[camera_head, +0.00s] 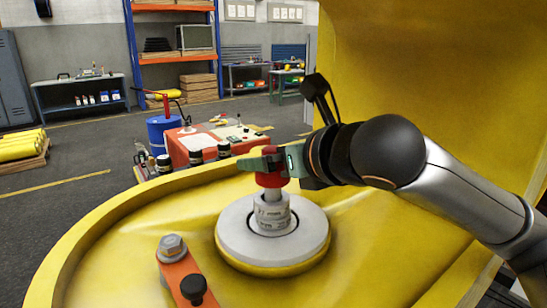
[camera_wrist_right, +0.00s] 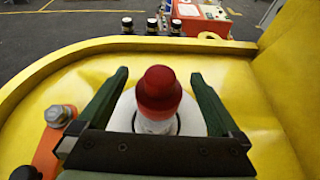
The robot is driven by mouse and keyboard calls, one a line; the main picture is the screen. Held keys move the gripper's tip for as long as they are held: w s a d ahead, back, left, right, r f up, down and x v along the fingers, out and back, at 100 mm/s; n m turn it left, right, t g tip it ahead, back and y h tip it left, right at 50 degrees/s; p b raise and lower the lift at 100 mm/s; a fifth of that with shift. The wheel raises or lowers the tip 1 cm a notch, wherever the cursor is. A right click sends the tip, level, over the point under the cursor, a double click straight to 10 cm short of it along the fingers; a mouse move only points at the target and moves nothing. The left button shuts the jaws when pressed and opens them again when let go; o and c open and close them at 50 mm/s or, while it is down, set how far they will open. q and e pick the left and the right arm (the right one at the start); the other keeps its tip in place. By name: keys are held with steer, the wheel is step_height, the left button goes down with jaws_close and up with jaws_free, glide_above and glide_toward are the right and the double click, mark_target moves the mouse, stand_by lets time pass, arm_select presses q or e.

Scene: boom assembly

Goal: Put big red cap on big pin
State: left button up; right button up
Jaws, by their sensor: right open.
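The big red cap (camera_head: 271,179) sits on top of the big pin (camera_head: 271,212), a pale grey stepped cylinder standing upright in a round grey disc (camera_head: 233,232) on the yellow boom. My right gripper (camera_head: 272,160) is at the cap, coming in from the right. In the right wrist view the cap (camera_wrist_right: 160,92) lies between the two green fingers of the gripper (camera_wrist_right: 160,74), with a gap on each side. The fingers are open. The pin's lower part (camera_wrist_right: 155,125) is partly hidden beneath the cap. My left gripper is not in view.
An orange bracket (camera_head: 180,272) with a bolt and a black knob lies on the boom at the front left. The raised yellow rim (camera_head: 110,204) curves around the left, and a yellow wall (camera_head: 430,70) rises at the right. A red table (camera_head: 205,140) stands beyond.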

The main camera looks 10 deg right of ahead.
steer(key=v, duration=1.2)
steer(key=shift+s+b, duration=0.25)
steer(key=shift+b, duration=0.15)
steer(key=shift+d+r, duration=0.1)
